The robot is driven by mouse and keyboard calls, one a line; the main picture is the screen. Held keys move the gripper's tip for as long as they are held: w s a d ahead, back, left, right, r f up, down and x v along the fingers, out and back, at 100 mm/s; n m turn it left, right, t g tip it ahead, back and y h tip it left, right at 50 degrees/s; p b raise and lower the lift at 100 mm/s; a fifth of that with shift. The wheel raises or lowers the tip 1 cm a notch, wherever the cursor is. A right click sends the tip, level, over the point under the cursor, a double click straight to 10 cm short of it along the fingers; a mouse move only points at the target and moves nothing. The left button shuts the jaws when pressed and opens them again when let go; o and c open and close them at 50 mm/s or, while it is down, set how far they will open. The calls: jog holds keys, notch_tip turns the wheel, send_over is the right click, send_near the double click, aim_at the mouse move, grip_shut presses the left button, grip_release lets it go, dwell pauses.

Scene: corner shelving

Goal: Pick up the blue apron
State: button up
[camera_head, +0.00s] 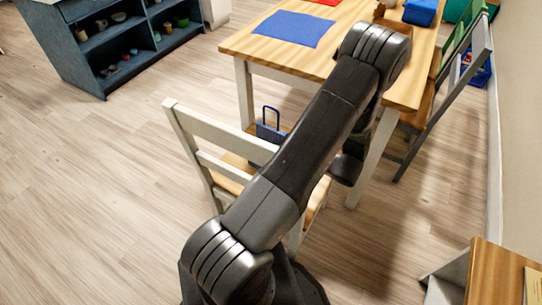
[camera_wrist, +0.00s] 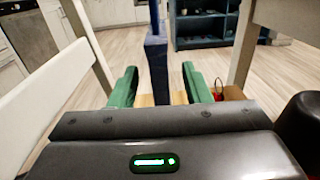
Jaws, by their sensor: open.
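A blue item with a loop-shaped top, which looks like the blue apron (camera_head: 270,127), stands upright over the wooden seat of the white chair (camera_head: 215,133) in the head view. My arm partly covers the chair. In the wrist view the apron (camera_wrist: 156,60) shows nearly edge-on as a narrow dark blue upright strip. My gripper (camera_wrist: 162,86) has its two green fingers apart, one on each side of the strip in the picture. I cannot tell whether the apron lies between them or beyond. The gripper's fingers are hidden in the head view.
The wooden table (camera_head: 262,48) stands just behind the chair, with a flat blue cloth (camera_head: 291,29) on it. A green-backed chair (camera_head: 455,55) is at the right. A dark blue shelf (camera_head: 75,62) stands at the back left. The floor at left is clear.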

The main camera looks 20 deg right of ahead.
aim_at(271, 136)
jog(key=x, duration=0.5)
jog(key=shift+s, duration=0.1)
grip_shut()
